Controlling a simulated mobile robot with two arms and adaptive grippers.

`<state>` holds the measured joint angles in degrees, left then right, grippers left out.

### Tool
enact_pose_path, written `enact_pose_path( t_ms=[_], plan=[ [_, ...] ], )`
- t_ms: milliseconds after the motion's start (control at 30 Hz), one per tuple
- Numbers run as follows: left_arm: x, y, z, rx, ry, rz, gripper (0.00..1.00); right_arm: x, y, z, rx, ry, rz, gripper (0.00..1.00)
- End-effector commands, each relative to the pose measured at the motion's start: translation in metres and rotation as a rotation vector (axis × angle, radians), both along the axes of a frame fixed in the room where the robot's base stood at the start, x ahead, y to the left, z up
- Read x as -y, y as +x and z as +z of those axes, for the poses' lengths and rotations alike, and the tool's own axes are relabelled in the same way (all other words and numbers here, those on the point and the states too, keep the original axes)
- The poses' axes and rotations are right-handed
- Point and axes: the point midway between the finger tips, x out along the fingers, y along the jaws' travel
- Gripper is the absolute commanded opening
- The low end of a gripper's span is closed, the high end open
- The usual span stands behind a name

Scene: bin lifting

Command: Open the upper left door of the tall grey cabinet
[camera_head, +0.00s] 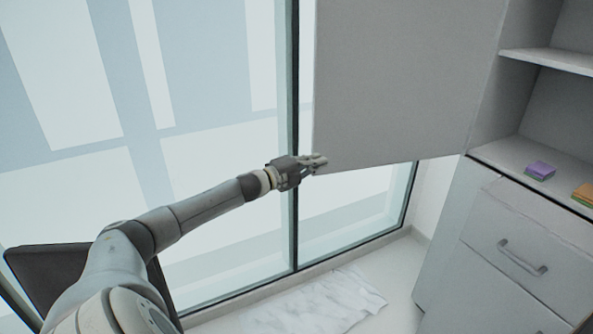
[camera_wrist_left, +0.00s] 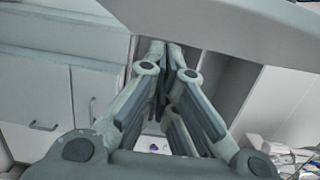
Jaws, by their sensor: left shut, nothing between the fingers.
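The upper left door (camera_head: 405,80) of the grey cabinet stands swung wide open, its flat panel reaching out to the left from the cabinet's side. My left gripper (camera_head: 318,162) is shut and empty at the door's lower outer corner; I cannot tell whether it touches the panel. In the left wrist view the fingers (camera_wrist_left: 166,50) are together, just under a large grey panel (camera_wrist_left: 225,30). The cabinet's open shelves (camera_head: 545,150) show at the right. My right gripper is not in view.
A purple block (camera_head: 540,170) and an orange-green block (camera_head: 584,193) lie on the cabinet's shelf. Below is a closed drawer with a handle (camera_head: 522,258). Tall windows (camera_head: 220,180) stand behind my arm. A white marbled sheet (camera_head: 315,300) lies on the floor.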

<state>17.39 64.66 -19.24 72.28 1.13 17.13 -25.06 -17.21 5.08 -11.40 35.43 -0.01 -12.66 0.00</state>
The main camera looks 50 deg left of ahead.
Motion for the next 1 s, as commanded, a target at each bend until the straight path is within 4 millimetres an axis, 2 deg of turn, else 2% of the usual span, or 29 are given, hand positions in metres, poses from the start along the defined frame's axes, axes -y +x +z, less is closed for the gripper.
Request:
enact_pose_path(
  t_ms=[100,200,433,700,1000],
  plan=[
    [-0.002,-0.012,-0.002,-0.002,0.004,-0.003,0.0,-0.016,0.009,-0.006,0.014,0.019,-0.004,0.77],
    [-0.005,-0.02,-0.002,-0.003,0.002,-0.002,0.0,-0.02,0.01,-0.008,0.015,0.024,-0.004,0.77],
    [-0.009,-0.038,-0.001,-0.003,0.002,-0.003,0.0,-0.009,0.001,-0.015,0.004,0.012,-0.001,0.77],
    [-0.013,-0.054,0.0,-0.001,0.0,-0.002,0.0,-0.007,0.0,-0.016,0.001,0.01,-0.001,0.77],
    [-0.015,-0.061,0.002,0.0,0.002,-0.002,0.0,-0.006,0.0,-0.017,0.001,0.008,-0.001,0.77]
  ],
)
